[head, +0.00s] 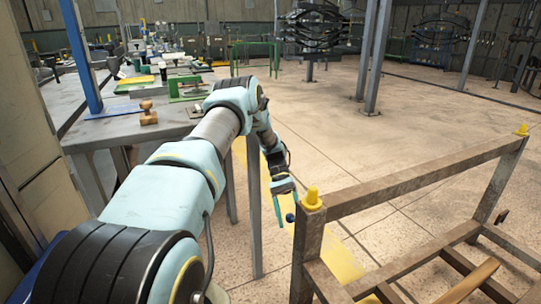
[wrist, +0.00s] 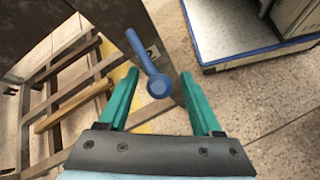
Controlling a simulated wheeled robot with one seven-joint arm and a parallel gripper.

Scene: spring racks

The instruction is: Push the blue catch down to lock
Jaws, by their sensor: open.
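The blue catch (wrist: 143,56) shows in the wrist view as a short bar with a round knob at its near end. It slants from upper left to lower right beside a brown metal post. My gripper (wrist: 159,73) is open, with one teal finger on each side of the knob. The knob lies between the fingers in the picture; I cannot tell its depth or whether anything touches. In the head view the blue knob (head: 290,217) shows just below my gripper (head: 283,195), left of the near post of the rusty rack (head: 310,245).
The rack has yellow caps (head: 312,198) on its posts and a wooden bar (head: 470,281) low inside it. A grey workbench (head: 100,128) with tools stands at the left. A blue-edged platform (wrist: 250,52) is at upper right in the wrist view. Open floor lies behind the rack.

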